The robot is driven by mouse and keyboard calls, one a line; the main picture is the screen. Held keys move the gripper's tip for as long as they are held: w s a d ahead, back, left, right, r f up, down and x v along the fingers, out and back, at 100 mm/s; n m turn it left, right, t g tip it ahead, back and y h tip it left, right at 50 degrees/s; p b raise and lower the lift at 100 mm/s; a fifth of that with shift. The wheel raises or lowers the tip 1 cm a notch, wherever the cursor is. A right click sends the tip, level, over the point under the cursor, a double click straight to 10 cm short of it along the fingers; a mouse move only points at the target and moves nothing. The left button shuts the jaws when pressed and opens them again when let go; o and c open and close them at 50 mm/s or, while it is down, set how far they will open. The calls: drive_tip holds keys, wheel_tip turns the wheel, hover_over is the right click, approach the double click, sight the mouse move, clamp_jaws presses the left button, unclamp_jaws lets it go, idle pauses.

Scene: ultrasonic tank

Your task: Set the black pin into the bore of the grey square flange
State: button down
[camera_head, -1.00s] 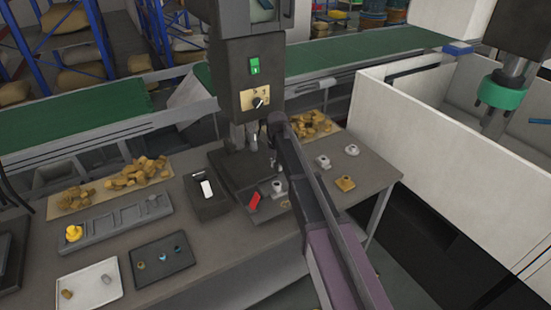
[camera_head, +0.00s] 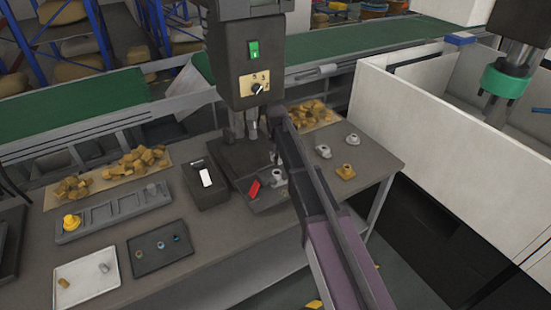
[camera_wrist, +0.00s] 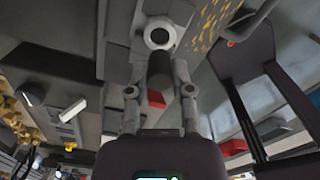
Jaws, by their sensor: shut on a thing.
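My gripper (camera_wrist: 160,92) is shut on the black pin (camera_wrist: 160,72), a dark cylinder between the fingertips in the wrist view. Ahead of the pin in that view is the grey square flange (camera_wrist: 176,23), with its round bore facing the camera. In the head view the flange (camera_head: 279,182) sits on a dark base in front of the press, and my gripper (camera_head: 275,152) is just above it. My arm hides part of this area. The pin looks apart from the bore, but the exact gap is unclear.
A red piece (camera_head: 253,190) and a black box (camera_head: 206,186) are to the left. The press (camera_head: 246,75) rises close behind. A dark tray (camera_head: 160,268) holds small rings.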

sight(277, 173)
drive_tip(key=shift+f+b, duration=1.5)
drive_tip(key=shift+f, duration=0.3)
drive_tip(key=shift+f+b, duration=0.45)
idle(1.7)
unclamp_jaws()
idle(0.6)
drive_tip(key=shift+w+r, duration=0.1)
drive_tip(key=shift+r, duration=0.1)
drive_tip(key=shift+r+p, duration=3.35)
drive_tip(key=shift+p, duration=0.15)
